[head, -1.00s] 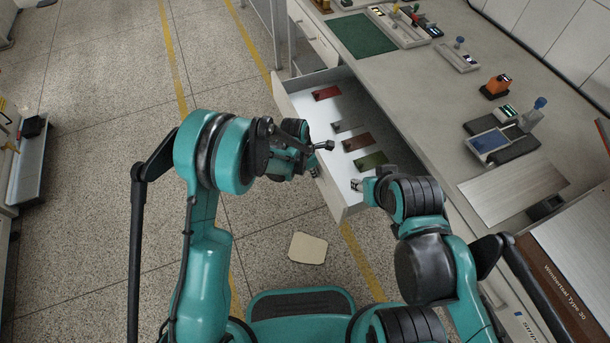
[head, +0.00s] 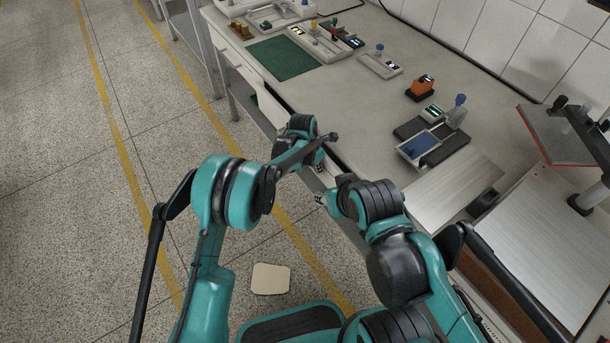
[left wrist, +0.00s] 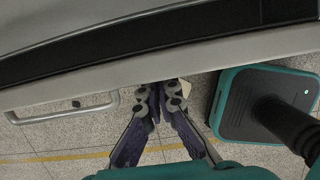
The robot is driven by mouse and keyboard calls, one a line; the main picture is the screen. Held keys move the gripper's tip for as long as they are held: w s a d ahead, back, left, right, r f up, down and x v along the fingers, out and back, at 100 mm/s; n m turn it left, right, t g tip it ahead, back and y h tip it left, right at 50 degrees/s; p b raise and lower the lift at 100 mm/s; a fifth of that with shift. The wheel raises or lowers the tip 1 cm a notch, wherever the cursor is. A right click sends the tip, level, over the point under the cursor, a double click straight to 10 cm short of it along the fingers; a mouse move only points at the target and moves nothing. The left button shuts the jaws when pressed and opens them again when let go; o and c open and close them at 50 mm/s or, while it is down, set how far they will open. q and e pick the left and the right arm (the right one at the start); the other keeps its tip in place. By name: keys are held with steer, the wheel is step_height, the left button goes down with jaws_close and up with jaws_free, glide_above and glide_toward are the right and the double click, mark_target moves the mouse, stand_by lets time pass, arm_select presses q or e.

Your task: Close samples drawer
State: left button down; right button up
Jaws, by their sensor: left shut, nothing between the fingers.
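The samples drawer shows in the left wrist view as a long pale front rim (left wrist: 215,57) with a metal bar handle (left wrist: 65,114) below it. In the head view my arms cover most of the drawer front. My left gripper (left wrist: 160,88) is shut and empty, its tips close to the drawer front; contact cannot be told. It also shows in the head view (head: 319,162). My right gripper (head: 322,199) is near the drawer front; its fingers are too small to read.
The counter (head: 350,110) holds a green mat (head: 283,58), an orange device (head: 420,87), a blue-topped device (head: 419,146) and several trays and small tools. A beige sheet (head: 271,279) lies on the floor. The floor on the left is clear.

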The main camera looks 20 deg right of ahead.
arm_select(q)
steer(key=d, duration=0.1)
steer(key=w+d, duration=0.1)
steer(key=d, duration=0.2)
steer(key=shift+w+d, duration=0.25)
steer(key=shift+d, duration=0.1)
arm_select(e)
steer(key=shift+a, duration=0.1)
arm_select(q)
steer(key=shift+d+r, duration=0.1)
steer(key=shift+d, duration=0.05)
